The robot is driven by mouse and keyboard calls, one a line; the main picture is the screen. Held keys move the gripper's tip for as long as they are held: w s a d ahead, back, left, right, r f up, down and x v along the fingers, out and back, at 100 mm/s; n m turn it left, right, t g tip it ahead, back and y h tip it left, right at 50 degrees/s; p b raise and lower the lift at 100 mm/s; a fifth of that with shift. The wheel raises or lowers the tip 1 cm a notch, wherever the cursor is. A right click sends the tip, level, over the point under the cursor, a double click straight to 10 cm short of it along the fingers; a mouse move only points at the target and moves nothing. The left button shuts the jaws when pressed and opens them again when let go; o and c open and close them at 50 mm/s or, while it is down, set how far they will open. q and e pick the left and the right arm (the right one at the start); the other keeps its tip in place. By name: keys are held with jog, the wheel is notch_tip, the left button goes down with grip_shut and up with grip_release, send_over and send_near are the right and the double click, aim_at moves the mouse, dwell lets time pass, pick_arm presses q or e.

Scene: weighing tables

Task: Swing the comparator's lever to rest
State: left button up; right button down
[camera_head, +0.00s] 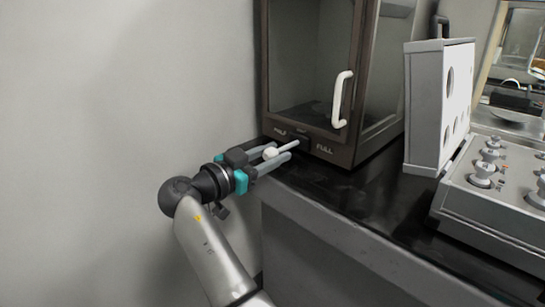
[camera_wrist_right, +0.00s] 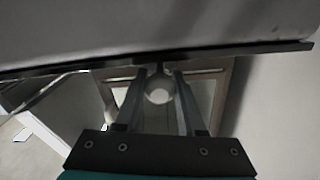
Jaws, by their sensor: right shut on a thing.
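The comparator is a dark brown case (camera_head: 351,150) with a glass front, standing on the black counter. Its lever sticks out from a small black block low on the front and ends in a white ball knob (camera_head: 270,153). A label reading FULL is to the right of the block; a smaller label to its left is hard to read. My right gripper (camera_head: 279,150) is shut on the lever, its fingers on both sides of the knob. In the wrist view the knob (camera_wrist_right: 158,92) shows between the two fingers. My left gripper is in neither view.
A white door handle (camera_head: 341,99) stands out from the case front above the lever. A grey upright panel (camera_head: 440,108) and a box with several weights (camera_head: 484,174) stand to the right. The counter edge runs just under the gripper; the left is bare wall.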

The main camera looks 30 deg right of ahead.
dwell(0.4)
jog(key=c, duration=0.6)
grip_release()
jog(key=shift+o, duration=0.2)
